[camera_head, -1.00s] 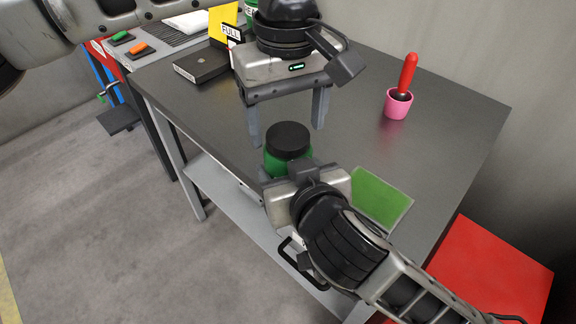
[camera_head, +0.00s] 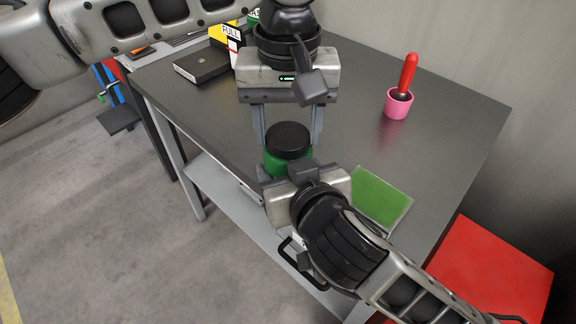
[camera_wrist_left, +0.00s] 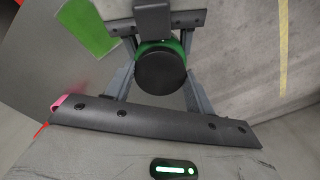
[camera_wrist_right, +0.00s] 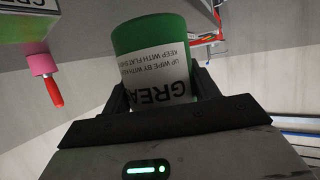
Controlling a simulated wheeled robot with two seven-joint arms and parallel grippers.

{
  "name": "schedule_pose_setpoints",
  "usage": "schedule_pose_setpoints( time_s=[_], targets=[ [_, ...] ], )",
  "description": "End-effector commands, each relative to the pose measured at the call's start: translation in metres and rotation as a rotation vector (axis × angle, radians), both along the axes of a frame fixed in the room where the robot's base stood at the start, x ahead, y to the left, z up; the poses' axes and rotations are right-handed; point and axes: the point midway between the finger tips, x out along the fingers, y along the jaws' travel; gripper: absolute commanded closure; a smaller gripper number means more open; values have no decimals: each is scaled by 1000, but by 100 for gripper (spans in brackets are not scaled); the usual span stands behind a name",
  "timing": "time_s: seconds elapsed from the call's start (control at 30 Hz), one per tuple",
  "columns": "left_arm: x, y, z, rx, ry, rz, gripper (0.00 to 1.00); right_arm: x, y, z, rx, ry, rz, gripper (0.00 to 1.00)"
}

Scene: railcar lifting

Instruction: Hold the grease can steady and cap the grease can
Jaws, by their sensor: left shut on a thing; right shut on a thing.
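The green grease can (camera_head: 282,168) has a black cap (camera_head: 289,138) on its top, near the front edge of the table. My right gripper (camera_head: 290,176) is shut on the can from the front; the right wrist view shows the can (camera_wrist_right: 153,38) between its fingers, with its label upside down. My left gripper (camera_head: 288,132) points down from above and is shut on the cap, with a finger on each side. The left wrist view shows the round cap (camera_wrist_left: 161,74) between the fingers. I cannot tell whether the cap is fully seated.
A pink cup (camera_head: 397,105) with a red-handled tool (camera_head: 408,72) stands at the right of the table. A green pad (camera_head: 381,195) lies right of the can. A dark flat box (camera_head: 201,65) and a yellow "FULL" sign (camera_head: 226,36) are at the back left.

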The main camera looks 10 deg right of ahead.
Motion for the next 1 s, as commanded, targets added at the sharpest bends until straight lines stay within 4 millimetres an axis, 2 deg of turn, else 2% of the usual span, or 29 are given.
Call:
schedule_pose_setpoints(
  time_s=[0.1, 0.23, 0.33, 0.6, 0.63, 0.7, 1.0],
  targets=[
    [0, 0, -1, 2, 2, -239, 73, 1, -1, 1, 1, -3, -4, 100],
    [0, 0, 0, 2, 1, -414, 73, 1, -1, 1, 1, -3, -4, 100],
    [0, 0, 0, 3, 0, -467, 73, 1, -1, 1, 1, -3, -4, 100],
    [0, 1, 0, 4, 0, -471, 73, 1, -1, 1, 1, -3, -4, 100],
    [0, 1, 0, 5, 1, -471, 37, 1, -1, 1, 1, -3, -4, 100],
    [0, 1, 0, 4, 0, -470, 24, 1, -1, 1, 1, -3, -4, 100],
    [0, 0, 2, 2, -1, -469, 24, 0, -1, 1, 1, -3, -2, 100]
  ],
)
